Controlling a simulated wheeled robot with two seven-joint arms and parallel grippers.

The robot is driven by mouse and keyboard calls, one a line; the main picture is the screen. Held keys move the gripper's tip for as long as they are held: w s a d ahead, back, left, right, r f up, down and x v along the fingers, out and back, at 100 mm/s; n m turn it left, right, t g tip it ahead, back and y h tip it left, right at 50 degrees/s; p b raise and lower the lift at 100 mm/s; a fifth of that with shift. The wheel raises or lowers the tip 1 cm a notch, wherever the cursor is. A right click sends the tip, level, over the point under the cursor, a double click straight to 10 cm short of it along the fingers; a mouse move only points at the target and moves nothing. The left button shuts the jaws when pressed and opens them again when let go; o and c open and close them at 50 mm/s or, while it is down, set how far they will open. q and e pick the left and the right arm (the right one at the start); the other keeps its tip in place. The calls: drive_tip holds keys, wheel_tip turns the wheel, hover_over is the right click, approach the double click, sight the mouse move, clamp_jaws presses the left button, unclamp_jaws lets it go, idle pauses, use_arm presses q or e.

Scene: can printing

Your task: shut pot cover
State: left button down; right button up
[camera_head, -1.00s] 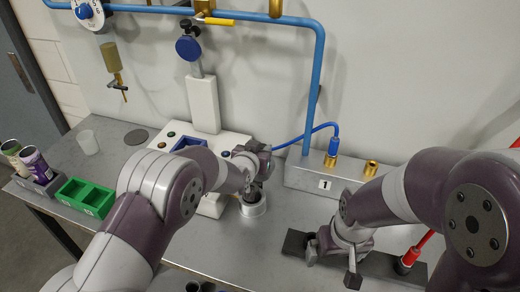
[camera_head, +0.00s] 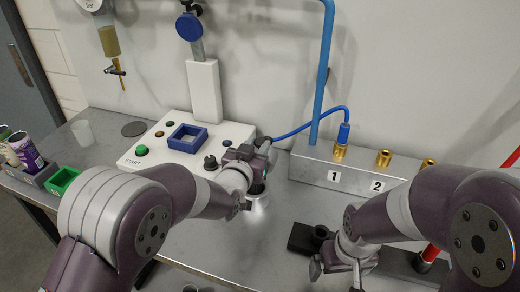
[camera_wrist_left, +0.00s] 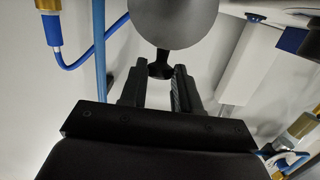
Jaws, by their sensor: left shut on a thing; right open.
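The silver pot (camera_head: 259,204) stands on the metal bench, just below my left gripper (camera_head: 257,184). My left gripper is shut on the black knob (camera_wrist_left: 160,67) of a grey round cover (camera_wrist_left: 176,18), seen in the left wrist view. In the head view the gripper and wrist hide most of the pot's top, so I cannot tell whether the cover touches the rim. My right gripper (camera_head: 337,272) is open and empty, low over the front of the bench beside a dark bar.
A white control panel (camera_head: 152,152) with buttons and a blue square frame stands behind the left arm. A metal block (camera_head: 310,168) with brass fittings and a blue hose is right of the pot. Cans and a green bin (camera_head: 62,181) are far left. The dark bar (camera_head: 303,238) lies front right.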

use_arm(q)
drive_tip(key=shift+s+a+f+b, duration=0.3)
drive_tip(key=shift+s+f+b, duration=0.15)
drive_tip(key=shift+s+f, duration=0.4)
use_arm(e)
drive_tip(key=shift+s+f, duration=0.1)
drive_tip(key=shift+f, duration=0.55)
use_arm(q)
drive_tip(key=c, duration=1.1)
unclamp_jaws()
drive_tip(key=shift+o, duration=1.4)
drive_tip(key=shift+w+r, duration=0.1)
drive_tip(key=shift+r, duration=0.15)
drive_tip(key=shift+s, duration=0.2)
drive_tip(key=v, duration=1.2)
drive_tip(key=shift+a, duration=0.15)
use_arm(e)
drive_tip(key=shift+f, duration=0.2)
